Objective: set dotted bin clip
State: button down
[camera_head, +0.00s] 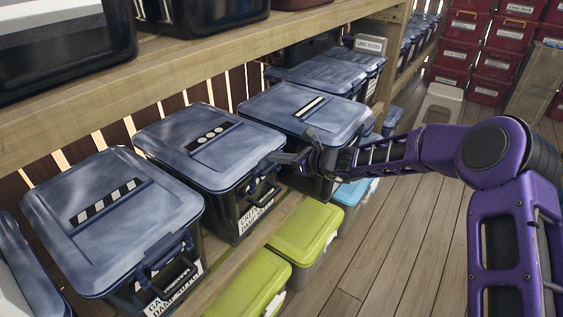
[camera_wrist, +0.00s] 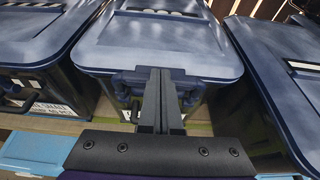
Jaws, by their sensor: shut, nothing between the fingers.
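The dotted bin (camera_head: 200,165) is a dark bin with a blue lid and a panel of white dots. It stands in the middle of the shelf row, and its lid also fills the centre of the wrist view (camera_wrist: 150,45). Its front clip (camera_head: 262,184) is on the lid's front edge; in the wrist view the clip (camera_wrist: 128,82) is partly hidden behind my fingers. My gripper (camera_head: 275,158) is shut and empty at the bin's right front. In the wrist view its fingers (camera_wrist: 160,75) overlap the clip; I cannot tell if they touch it or whether it is fastened.
A bin with a diagonal-striped panel (camera_head: 112,215) stands to the left, and one with a white-barred panel (camera_head: 310,108) to the right, close behind my gripper. Green-lidded bins (camera_head: 305,230) sit below. A wooden shelf (camera_head: 180,60) runs above. Floor (camera_head: 400,255) is open at right.

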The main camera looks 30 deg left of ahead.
jog(key=shift+a, duration=0.2)
jog(key=shift+r, duration=0.2)
dwell(0.3)
jog(key=shift+r+p, duration=0.5)
jog(key=shift+r, duration=0.2)
jog(key=d+r+p, duration=0.1)
jog(key=d+r, duration=0.7)
jog(key=d, duration=0.2)
jog(key=shift+s+r, duration=0.2)
jog(key=shift+r, duration=0.05)
